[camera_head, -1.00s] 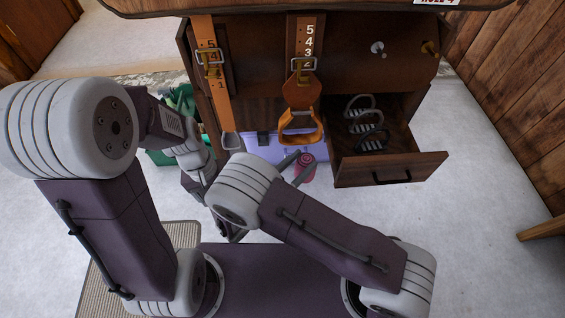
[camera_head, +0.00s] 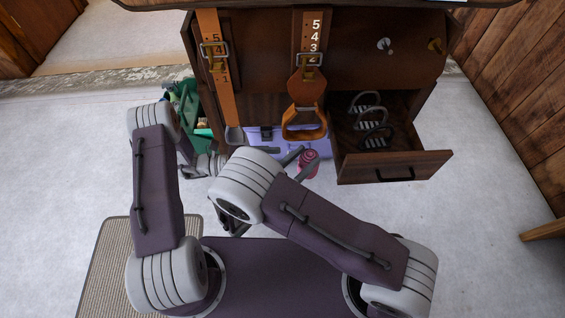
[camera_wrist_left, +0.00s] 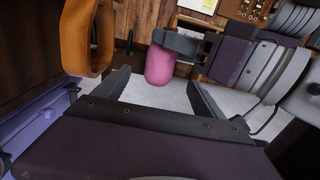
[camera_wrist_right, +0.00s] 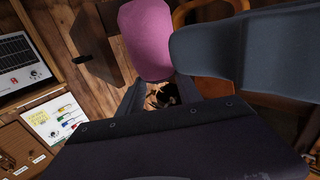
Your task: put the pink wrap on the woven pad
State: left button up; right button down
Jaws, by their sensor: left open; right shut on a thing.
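The pink wrap (camera_head: 310,167) is a small roll near the middle of the head view, in front of the cabinet. My right gripper (camera_head: 303,160) is shut on it. It also shows in the left wrist view (camera_wrist_left: 160,66) and the right wrist view (camera_wrist_right: 146,40). My left gripper (camera_wrist_left: 158,92) is open and empty, with the wrap just beyond its fingertips. In the head view my right arm mostly hides it. The woven pad (camera_head: 110,255) is beige with a dark border and lies on the floor at lower left, partly behind my left arm.
A dark cabinet (camera_head: 260,105) stands ahead, its drawer (camera_head: 395,168) open at right with several metal pieces inside. An orange stirrup (camera_head: 303,122) hangs in front. A lilac box (camera_head: 265,135) and a green crate (camera_head: 205,115) sit below and left.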

pick_arm(q)
jog(key=d, duration=1.1)
jog(key=shift+w, duration=0.1)
jog(key=c, duration=1.5)
pick_arm(e)
jog(key=c, duration=0.7)
grip_release()
